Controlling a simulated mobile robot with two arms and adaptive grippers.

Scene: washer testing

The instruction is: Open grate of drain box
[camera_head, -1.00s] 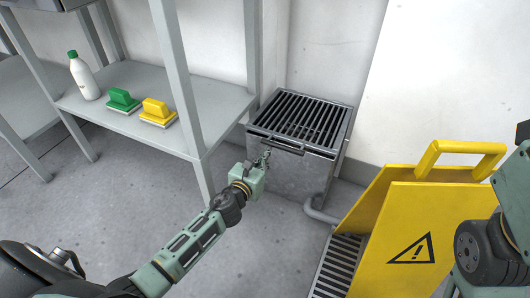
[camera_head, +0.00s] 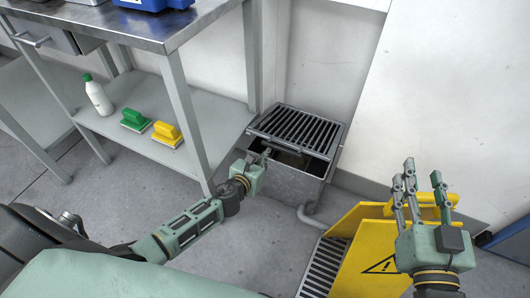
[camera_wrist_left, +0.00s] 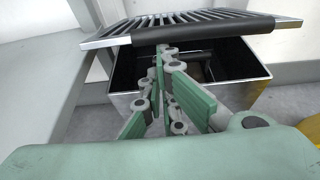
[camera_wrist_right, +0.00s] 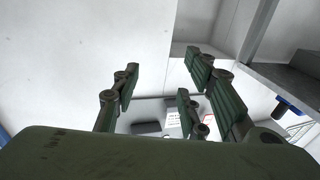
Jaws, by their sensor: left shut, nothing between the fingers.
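The drain box (camera_head: 292,186) is a grey metal box against the wall. Its dark slotted grate (camera_head: 299,128) is raised at the front edge, and the dark inside of the box shows beneath it. My left gripper (camera_head: 265,156) is at the front left of the box, its fingers shut and empty. In the left wrist view, the fingertips (camera_wrist_left: 166,52) are just under the dark front bar (camera_wrist_left: 200,31) of the grate, over the box opening. Whether they touch the bar is unclear. My right gripper (camera_head: 418,176) is open and empty, raised near the yellow sign.
A yellow warning sign (camera_head: 350,262) stands right of the box beside a floor grating (camera_head: 323,266). A metal table (camera_head: 215,14) stands to the left. Its lower shelf (camera_head: 205,115) holds a white bottle (camera_head: 98,97), a green brush (camera_head: 135,121) and a yellow brush (camera_head: 166,133).

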